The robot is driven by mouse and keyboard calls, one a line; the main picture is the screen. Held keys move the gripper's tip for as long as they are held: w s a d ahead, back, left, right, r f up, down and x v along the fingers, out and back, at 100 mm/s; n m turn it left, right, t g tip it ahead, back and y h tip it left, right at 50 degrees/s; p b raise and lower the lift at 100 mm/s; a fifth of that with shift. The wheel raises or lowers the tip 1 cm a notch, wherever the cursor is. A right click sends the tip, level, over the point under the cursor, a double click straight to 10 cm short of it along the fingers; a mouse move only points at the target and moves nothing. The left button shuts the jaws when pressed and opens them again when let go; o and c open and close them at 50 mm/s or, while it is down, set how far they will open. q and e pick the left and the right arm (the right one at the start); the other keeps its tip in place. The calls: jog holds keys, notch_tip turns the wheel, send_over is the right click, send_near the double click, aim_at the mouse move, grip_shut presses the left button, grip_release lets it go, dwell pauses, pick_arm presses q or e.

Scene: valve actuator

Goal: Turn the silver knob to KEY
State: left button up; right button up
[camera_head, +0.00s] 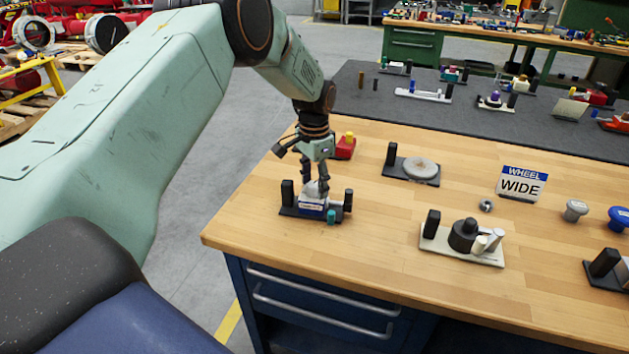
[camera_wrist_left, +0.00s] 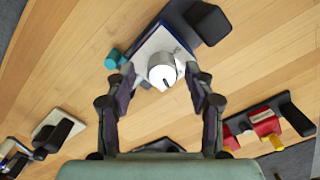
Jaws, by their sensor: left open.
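The silver knob (camera_wrist_left: 162,70) is a round cap with a dark mark near its lower edge in the left wrist view. It sits on a white and blue valve body (camera_wrist_left: 146,54) fixed to a black base. In the head view the knob (camera_head: 316,188) shows between the fingers, above the valve body (camera_head: 312,203). My left gripper (camera_head: 316,188) points down over it. In the left wrist view its fingertips (camera_wrist_left: 162,78) stand open on either side of the knob, with a gap visible. The KEY marking cannot be read. My right gripper is not in view.
A teal knob (camera_head: 331,217) sits at the valve's front. A red device (camera_head: 345,146) is close behind the gripper. A round grey disc fixture (camera_head: 421,168), a WHEEL WIDE sign (camera_head: 521,184) and a black-and-white fixture (camera_head: 463,240) stand to the right. Bare wood lies in front.

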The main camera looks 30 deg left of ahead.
pick_arm(q)
jog(key=shift+a, duration=0.15)
jog(key=shift+a+f, duration=0.1)
jog(key=shift+a, duration=0.05)
jog(key=c, duration=0.3)
jog(key=shift+d, duration=0.2)
jog(key=c, duration=0.5)
jog(key=shift+a, duration=0.1)
grip_shut()
jog(key=shift+n+p, duration=0.8)
jog(key=shift+n, duration=0.3)
jog(key=shift+w, duration=0.1)
jog(key=o, duration=0.8)
grip_release()
